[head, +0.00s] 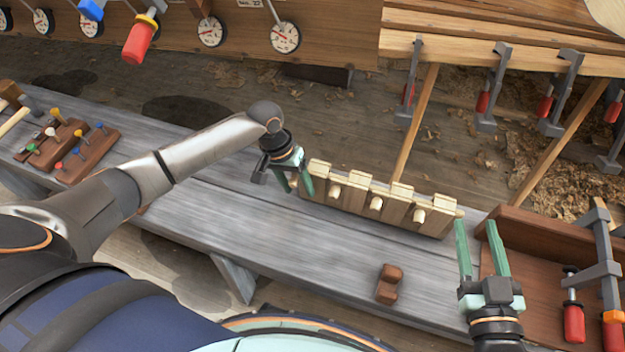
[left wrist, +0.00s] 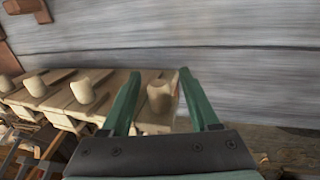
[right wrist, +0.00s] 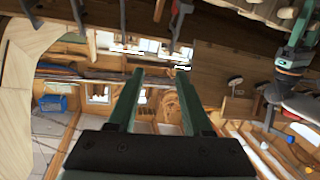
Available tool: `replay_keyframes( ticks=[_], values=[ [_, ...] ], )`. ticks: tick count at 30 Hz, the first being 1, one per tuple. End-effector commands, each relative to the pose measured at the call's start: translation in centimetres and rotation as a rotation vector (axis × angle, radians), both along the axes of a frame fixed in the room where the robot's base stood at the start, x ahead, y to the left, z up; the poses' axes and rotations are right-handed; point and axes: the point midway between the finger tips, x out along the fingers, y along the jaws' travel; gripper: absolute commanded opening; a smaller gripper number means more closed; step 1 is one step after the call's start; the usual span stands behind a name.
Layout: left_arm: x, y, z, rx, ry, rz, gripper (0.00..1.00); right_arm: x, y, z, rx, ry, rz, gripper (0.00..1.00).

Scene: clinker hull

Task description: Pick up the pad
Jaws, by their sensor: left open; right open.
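No thing is labelled as the pad; a small brown notched block (head: 389,283) lies on the grey bench and may be it. Its brown shape also shows at the top left of the left wrist view (left wrist: 28,8). A light wooden rack with stubby pegs (head: 348,190) stands at the bench's far edge. My left gripper (head: 296,188) is open at the rack's left end; in the left wrist view its fingers (left wrist: 160,85) stand either side of an end peg (left wrist: 160,97). My right gripper (head: 477,228) is open and empty, right of the brown block, pointing away from the bench.
A brown open box (head: 550,245) with clamps (head: 600,270) stands at the bench's right end. Several clamps (head: 492,85) hang from the hull plank behind. Brown blocks with coloured pegs (head: 88,155) sit at the left. The bench (head: 265,245) is clear between.

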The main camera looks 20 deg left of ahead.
Motion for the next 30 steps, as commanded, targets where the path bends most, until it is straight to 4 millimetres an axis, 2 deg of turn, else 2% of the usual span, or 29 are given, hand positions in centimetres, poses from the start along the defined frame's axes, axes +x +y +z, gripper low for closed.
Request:
replay_keyframes(
  ticks=[3,6,14,30],
  values=[
    [0.0,-0.2,-0.8,0.000,0.000,0.000,0.61,0.2,0.1,1.6,-0.002,-0.068,0.007,0.50],
    [0.0,-0.3,-1.0,0.000,-0.001,-0.001,0.61,0.2,0.1,2.3,0.000,-0.097,0.010,0.50],
    [0.0,-0.3,-1.0,0.000,-0.001,-0.001,0.61,0.2,0.1,2.5,-0.001,-0.102,0.011,0.50],
    [0.0,-0.3,-1.0,0.001,-0.001,0.000,0.01,0.2,0.1,2.5,0.000,-0.101,0.011,0.50]
  ],
)
